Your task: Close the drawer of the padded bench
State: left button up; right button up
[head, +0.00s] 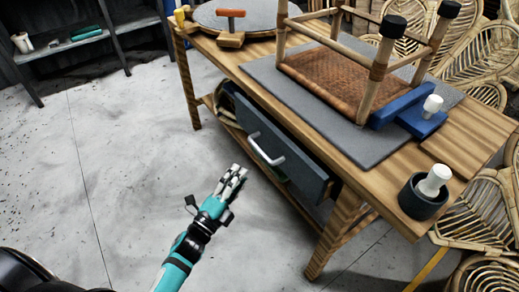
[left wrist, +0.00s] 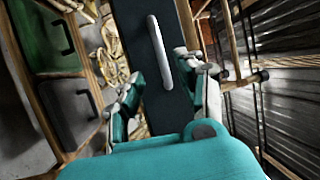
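The padded bench (head: 183,62) is a wooden workbench with a grey pad (head: 262,75) on top. Its dark blue-grey drawer (head: 308,172) is under the tabletop, with a pale bar handle (head: 266,150). The drawer front seems to stand out a little from the bench; how far is hard to tell. My left gripper (head: 236,174) is in front of the drawer, below and left of the handle, apart from it. In the left wrist view its fingers (left wrist: 170,85) are spread and empty, with the drawer front (left wrist: 168,110) and handle (left wrist: 160,52) beyond them. My right gripper is not seen.
An upturned stool with a woven seat (head: 335,75), a blue clamp block (head: 410,110) and a dark cup (head: 423,197) are on the bench. Rattan chairs (head: 480,210) crowd the right. A shelf (head: 80,42) stands back left. The floor left of the bench is clear.

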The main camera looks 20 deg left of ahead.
aim_at(259, 148)
pick_arm(q)
jog(key=x, duration=1)
jog(key=shift+w+b, duration=0.2)
jog(key=shift+b, duration=0.1)
jog(key=shift+w+d, duration=0.1)
jog(key=shift+w, duration=0.1)
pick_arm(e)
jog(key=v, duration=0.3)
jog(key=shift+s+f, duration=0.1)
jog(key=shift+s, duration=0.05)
pick_arm(q)
grip_shut()
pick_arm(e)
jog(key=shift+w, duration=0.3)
